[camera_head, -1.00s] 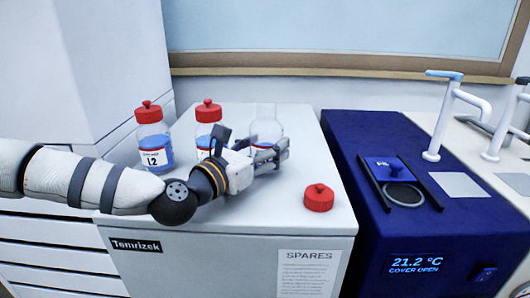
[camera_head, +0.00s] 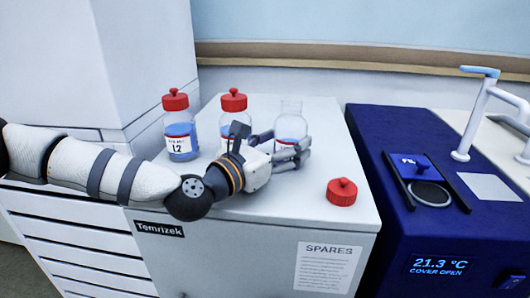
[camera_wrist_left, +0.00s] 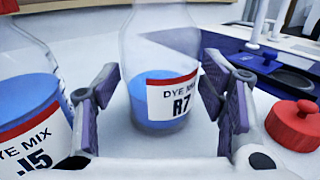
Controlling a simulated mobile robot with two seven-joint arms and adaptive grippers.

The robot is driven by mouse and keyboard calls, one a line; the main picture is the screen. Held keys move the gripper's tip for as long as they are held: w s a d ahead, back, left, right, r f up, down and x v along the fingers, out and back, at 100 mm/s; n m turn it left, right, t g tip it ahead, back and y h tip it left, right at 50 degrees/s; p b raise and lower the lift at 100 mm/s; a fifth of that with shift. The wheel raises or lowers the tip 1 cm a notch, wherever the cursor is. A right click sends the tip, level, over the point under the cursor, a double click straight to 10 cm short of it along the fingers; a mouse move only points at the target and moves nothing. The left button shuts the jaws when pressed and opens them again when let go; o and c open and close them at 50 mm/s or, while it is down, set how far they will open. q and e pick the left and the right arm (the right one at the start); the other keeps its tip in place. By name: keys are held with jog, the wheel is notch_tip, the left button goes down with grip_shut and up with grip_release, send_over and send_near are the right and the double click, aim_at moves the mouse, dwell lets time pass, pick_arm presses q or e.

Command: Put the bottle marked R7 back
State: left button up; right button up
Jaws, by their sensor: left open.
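The bottle marked R7 (camera_wrist_left: 165,60) stands upright on the white cabinet top, with a little blue liquid and a "DYE MIX R7" label. In the head view it is the rightmost bottle (camera_head: 291,118) and has no cap on. My left gripper (camera_head: 284,147) is open, with its fingers on either side of the bottle low down. In the left wrist view the gripper (camera_wrist_left: 158,95) shows small gaps beside the glass. A loose red cap (camera_head: 342,191) lies on the cabinet top to the right; it also shows in the wrist view (camera_wrist_left: 295,124). My right gripper is out of view.
Two red-capped bottles stand to the left: one marked L2 (camera_head: 180,130), and a middle one (camera_head: 233,112) partly behind my gripper. The blue instrument (camera_head: 400,240) at right reads 21.3 °C, COVER OPEN. A SPARES sheet (camera_head: 327,267) is on the cabinet front (camera_head: 240,262).

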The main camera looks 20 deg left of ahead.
pick_arm(q)
jog(key=v, duration=1)
jog(key=shift+s, duration=0.2)
